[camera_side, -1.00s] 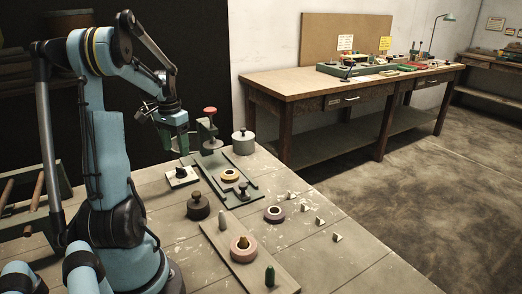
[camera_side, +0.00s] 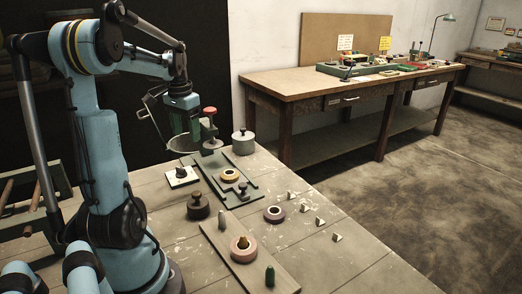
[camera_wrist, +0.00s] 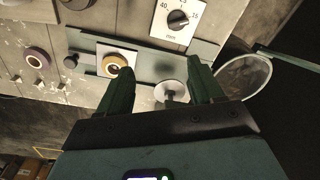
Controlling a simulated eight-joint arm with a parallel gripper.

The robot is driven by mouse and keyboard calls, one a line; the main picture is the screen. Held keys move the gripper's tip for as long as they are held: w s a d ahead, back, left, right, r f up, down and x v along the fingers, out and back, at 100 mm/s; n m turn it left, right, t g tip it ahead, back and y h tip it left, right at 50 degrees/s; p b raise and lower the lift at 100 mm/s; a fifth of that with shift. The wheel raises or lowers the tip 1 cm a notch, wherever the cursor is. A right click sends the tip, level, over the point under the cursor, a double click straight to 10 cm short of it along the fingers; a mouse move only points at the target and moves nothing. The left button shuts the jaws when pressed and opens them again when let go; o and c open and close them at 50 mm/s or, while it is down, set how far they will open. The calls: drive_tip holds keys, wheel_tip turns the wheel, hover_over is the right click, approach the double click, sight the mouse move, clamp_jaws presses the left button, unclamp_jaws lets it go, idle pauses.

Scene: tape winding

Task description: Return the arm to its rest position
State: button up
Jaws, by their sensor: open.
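My gripper (camera_side: 188,128) is raised above the back of the table, next to a clamp with a red knob (camera_side: 209,111). In the wrist view, my gripper (camera_wrist: 158,78) has its two green fingers spread apart with nothing held between them. A yellowish tape roll (camera_side: 230,175) sits in the green fixture (camera_side: 242,197); the roll also shows in the wrist view (camera_wrist: 115,64). A purple-rimmed roll (camera_side: 274,213) lies on the table. A pink roll (camera_side: 243,250) sits on the long front board.
A white dial box (camera_side: 182,176), a dark knobbed weight (camera_side: 198,205), a grey canister (camera_side: 243,142) and several small pale blocks (camera_side: 336,237) stand on the table.

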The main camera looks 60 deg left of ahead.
drive_tip(key=w+d+m+t, duration=0.2)
drive_tip(key=w+d+t, duration=0.1)
drive_tip(key=d, duration=1.4)
drive_tip(key=w+d+f+m+t, duration=0.1)
drive_tip(key=w+d+m+t, duration=0.2)
drive_tip(key=d, duration=1.4)
drive_tip(key=shift+w+t+h, duration=0.3)
drive_tip(key=shift+w+t, duration=0.1)
drive_tip(key=shift+w, duration=0.35)
drive_tip(key=shift+a+f, duration=0.1)
